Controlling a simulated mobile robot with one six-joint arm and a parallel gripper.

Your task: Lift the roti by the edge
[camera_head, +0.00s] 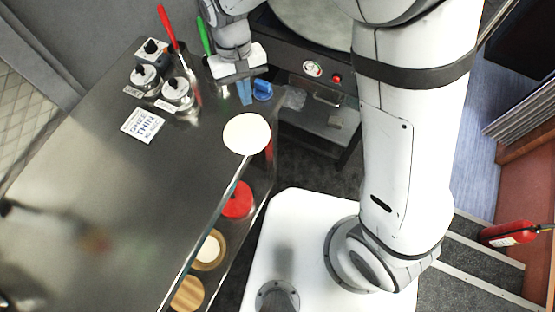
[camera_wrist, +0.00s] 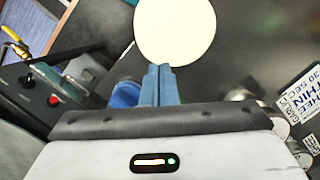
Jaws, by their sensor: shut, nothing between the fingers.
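The roti (camera_head: 247,134) is a pale round disc at the right edge of the steel counter, part of it seeming to overhang the edge. It also shows in the wrist view (camera_wrist: 175,28), at the top centre. My gripper (camera_head: 245,98) is over the far right corner of the counter, on the far side of the roti. Its blue fingers (camera_wrist: 160,70) are together and empty, with their tips just at the roti's near rim in the wrist view. I cannot tell whether they touch it.
A blue knob-like object (camera_head: 262,90) is beside my fingers. Metal pots (camera_head: 177,93), red and green handles (camera_head: 167,25) and a printed card (camera_head: 143,125) are on the counter's far part. Shelves below hold a red round item (camera_head: 238,200). A fire extinguisher (camera_head: 508,234) is at right.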

